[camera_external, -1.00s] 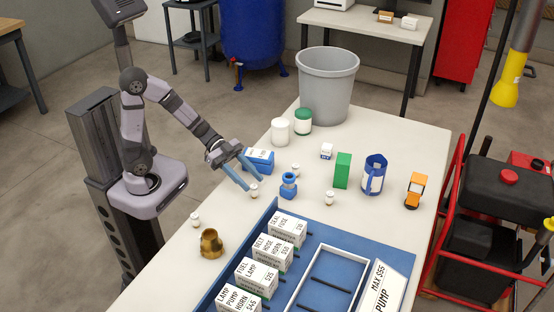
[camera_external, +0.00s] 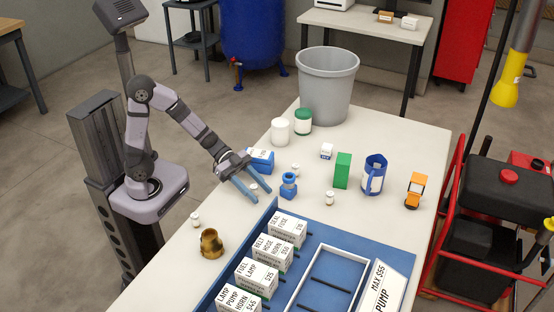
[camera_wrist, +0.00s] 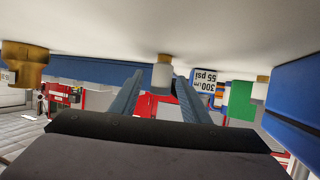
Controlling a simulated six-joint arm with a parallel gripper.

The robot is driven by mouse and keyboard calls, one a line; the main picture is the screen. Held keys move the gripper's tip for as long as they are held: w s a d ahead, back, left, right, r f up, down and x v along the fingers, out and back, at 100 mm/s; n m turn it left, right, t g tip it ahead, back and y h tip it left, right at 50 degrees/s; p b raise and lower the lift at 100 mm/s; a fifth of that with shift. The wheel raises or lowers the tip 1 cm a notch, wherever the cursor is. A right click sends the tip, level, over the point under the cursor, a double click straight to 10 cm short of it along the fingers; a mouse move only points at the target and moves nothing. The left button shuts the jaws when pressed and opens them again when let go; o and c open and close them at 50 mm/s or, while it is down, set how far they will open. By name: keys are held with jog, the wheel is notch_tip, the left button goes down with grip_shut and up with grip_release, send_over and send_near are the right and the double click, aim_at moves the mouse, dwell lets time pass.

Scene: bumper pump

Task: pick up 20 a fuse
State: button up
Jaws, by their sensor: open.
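A small white cylinder with a tan end, which looks like a fuse (camera_wrist: 162,71), stands between my gripper's two blue fingers in the wrist view. In the external view it is mostly hidden by the fingers. My gripper (camera_external: 263,195) is open, low over the near left part of the table, with its fingers pointing down and right. The fingers also show in the wrist view (camera_wrist: 166,78), apart on either side of the cylinder; whether they touch it I cannot tell. Similar small white pieces stand at the left edge (camera_external: 195,219), to the right (camera_external: 329,198) and behind (camera_external: 295,169).
A blue box (camera_external: 262,156) lies just behind my gripper. A blue fitting (camera_external: 288,186) stands close to its right. A brass part (camera_external: 211,244) and the blue tray (camera_external: 325,236) with labelled white boxes are in front. A green box (camera_external: 343,170) stands farther right.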

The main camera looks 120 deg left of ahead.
jog(key=shift+x, duration=1.15)
jog(key=shift+s, duration=0.1)
grip_shut()
notch_tip(320, 180, up, 10)
jog(key=p, duration=0.4)
jog(key=shift+p, duration=0.3)
